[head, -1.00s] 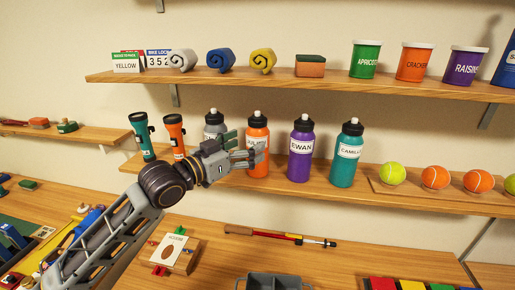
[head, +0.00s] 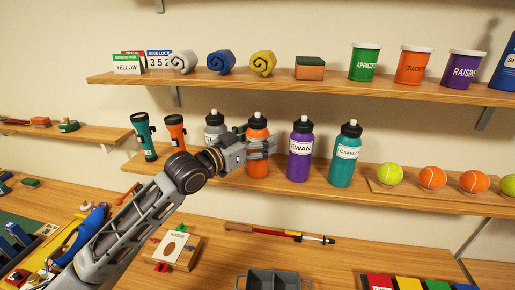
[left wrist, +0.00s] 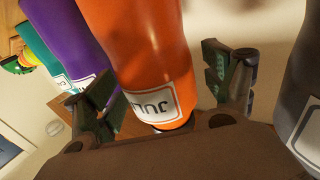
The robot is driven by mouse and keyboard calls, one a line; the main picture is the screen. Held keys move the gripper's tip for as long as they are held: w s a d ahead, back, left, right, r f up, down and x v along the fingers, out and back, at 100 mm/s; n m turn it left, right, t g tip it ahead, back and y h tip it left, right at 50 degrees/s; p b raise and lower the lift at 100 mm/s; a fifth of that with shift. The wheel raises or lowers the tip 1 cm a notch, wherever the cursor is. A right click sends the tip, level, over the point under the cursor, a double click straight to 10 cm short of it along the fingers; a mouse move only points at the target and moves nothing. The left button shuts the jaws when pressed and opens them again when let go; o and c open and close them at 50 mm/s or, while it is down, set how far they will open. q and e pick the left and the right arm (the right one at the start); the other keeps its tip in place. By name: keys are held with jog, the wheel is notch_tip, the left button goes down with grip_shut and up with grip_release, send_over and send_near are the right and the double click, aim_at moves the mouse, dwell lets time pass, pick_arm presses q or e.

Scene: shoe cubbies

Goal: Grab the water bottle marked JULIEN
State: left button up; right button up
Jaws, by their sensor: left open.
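The orange water bottle (head: 257,170) with a black cap stands upright on the lower shelf. My left gripper (head: 262,147) is in front of it and hides its label in the head view. In the left wrist view the orange bottle (left wrist: 140,45) lies between the two open fingers of the left gripper (left wrist: 160,92), and its partly visible white label starts with "JUL". I cannot tell whether either finger touches it. My right gripper is not in view.
A grey bottle (head: 214,121) stands close on the left, a purple bottle marked EWAN (head: 300,165) and a teal bottle marked CAMILL (head: 342,172) on the right. Two torches (head: 146,140) stand further left. The upper shelf (head: 330,84) runs above the bottles.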

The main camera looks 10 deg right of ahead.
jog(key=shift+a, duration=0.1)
pick_arm(q)
jog(key=c, duration=0.9)
jog(key=shift+r, duration=0.1)
jog(key=c, duration=0.6)
jog(key=shift+c, duration=0.2)
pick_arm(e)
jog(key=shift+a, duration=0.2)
pick_arm(q)
jog(key=shift+r, duration=0.1)
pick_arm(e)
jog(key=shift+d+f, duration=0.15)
